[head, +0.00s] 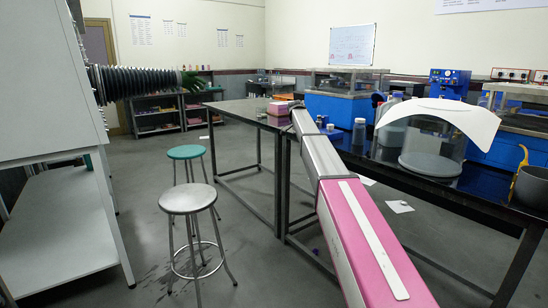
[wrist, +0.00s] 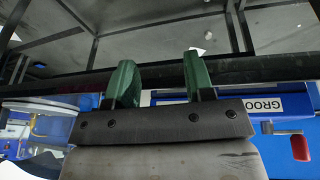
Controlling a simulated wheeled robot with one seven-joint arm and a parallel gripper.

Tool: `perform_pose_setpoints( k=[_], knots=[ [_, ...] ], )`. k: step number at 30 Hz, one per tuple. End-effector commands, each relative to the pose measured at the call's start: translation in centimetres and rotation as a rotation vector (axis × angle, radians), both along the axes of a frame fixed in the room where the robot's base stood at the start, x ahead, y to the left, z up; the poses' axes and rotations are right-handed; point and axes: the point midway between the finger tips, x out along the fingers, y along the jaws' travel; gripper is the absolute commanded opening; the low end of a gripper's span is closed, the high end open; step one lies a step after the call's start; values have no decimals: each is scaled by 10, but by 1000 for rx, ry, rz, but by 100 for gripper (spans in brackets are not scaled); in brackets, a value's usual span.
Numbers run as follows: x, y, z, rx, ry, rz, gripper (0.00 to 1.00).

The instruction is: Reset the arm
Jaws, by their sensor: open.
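My gripper shows in the wrist view (wrist: 160,80). Its two green fingers are wide apart, with nothing between them. In the head view my pink and grey arm stretches forward over the front edge of the dark table (head: 255,112). Its far end is at the tabletop, and the fingers cannot be made out there. In the wrist view a dark table edge runs behind the fingers, and a blue machine (wrist: 230,97) with a "GROO" label lies beyond the right finger.
A clear dome with a white sheet (head: 432,140) and a dark pot (head: 533,186) stand on the table at right. A pink box (head: 278,108) is by my arm's end. A grey stool (head: 188,198) and a green stool (head: 187,152) stand at left; the floor between is open.

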Motion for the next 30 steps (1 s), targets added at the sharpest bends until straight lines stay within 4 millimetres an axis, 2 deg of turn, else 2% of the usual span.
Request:
perform_pose_setpoints(
  k=[1,6,11,15,17,21,24,27,30],
  knots=[
    [-32,-5,-30,9,21,43,48],
    [-107,-15,-114,46,81,219,48],
    [-185,-23,-184,85,129,386,48],
    [-259,-28,-237,120,165,533,48],
    [-293,-30,-257,137,178,597,48],
    [-374,-33,-297,174,202,742,48],
    [-428,-34,-317,197,212,839,48],
    [-472,-34,-331,217,218,920,48],
    [-501,-34,-340,230,219,979,48]
  ],
)
